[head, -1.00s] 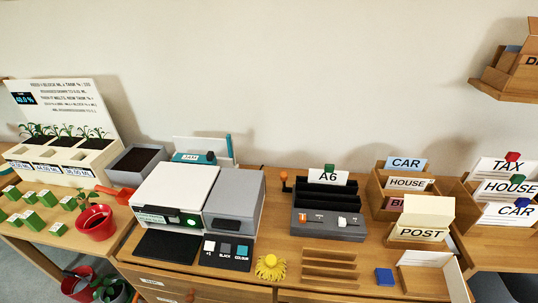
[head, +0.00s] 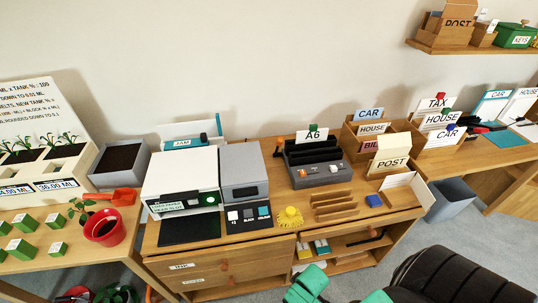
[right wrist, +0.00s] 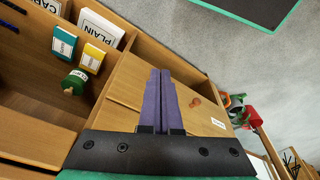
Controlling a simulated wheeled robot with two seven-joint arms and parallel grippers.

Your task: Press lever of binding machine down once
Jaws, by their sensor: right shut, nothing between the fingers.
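A grey machine (head: 318,172) with dark slots and an A6 card (head: 314,136) stands toward the back of the middle desk in the head view; I take it for the binding machine. A lever with an orange knob (head: 278,143) stands upright at its left side. My right gripper (right wrist: 160,74) shows in the right wrist view, its purple fingers shut together and empty. It is over the desk's drawer fronts and open shelves, apart from the lever, which is not in that view. My left gripper is not in view.
Left of the machine stand a white-and-grey printer (head: 180,180) and a yellow object (head: 289,217). A dark padded shape (head: 455,275) fills the lower right.

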